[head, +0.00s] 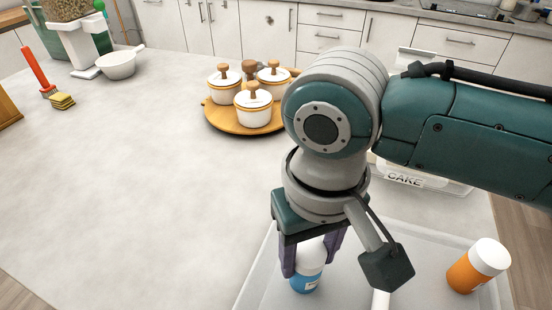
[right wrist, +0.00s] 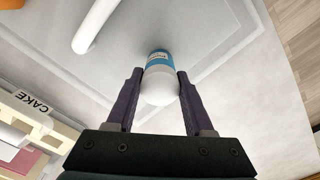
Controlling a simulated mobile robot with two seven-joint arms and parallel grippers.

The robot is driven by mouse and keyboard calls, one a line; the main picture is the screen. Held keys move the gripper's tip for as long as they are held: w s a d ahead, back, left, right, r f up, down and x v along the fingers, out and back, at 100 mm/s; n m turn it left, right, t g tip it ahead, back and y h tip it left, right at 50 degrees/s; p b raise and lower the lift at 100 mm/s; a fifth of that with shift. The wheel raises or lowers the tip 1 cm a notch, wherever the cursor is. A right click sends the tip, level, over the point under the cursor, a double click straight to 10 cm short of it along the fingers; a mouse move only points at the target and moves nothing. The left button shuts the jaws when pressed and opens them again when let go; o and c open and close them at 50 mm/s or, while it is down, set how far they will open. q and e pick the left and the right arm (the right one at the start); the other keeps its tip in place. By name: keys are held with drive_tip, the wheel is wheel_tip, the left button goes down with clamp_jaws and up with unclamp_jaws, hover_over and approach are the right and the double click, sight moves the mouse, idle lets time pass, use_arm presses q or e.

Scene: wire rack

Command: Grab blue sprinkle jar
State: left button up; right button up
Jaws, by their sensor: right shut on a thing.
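The blue sprinkle jar (head: 306,277) has a white cap and a blue body, and stands at the tray's near left part in the head view. My right gripper (head: 308,262) comes down over it from above, with a finger on each side. In the right wrist view the jar (right wrist: 160,80) sits between the two purple fingers (right wrist: 158,88), which are shut on its white cap. Part of the jar is hidden by the fingers in the head view. My left gripper is in neither view.
A grey tray (head: 425,257) lies under the jar. An orange jar with a white cap (head: 474,268) is to the right, with a white handle-like piece (right wrist: 95,25) between. A box marked CAKE (head: 405,180) is behind. Lidded pots stand on a round wooden board (head: 222,119).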

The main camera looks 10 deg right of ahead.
clamp_jaws()
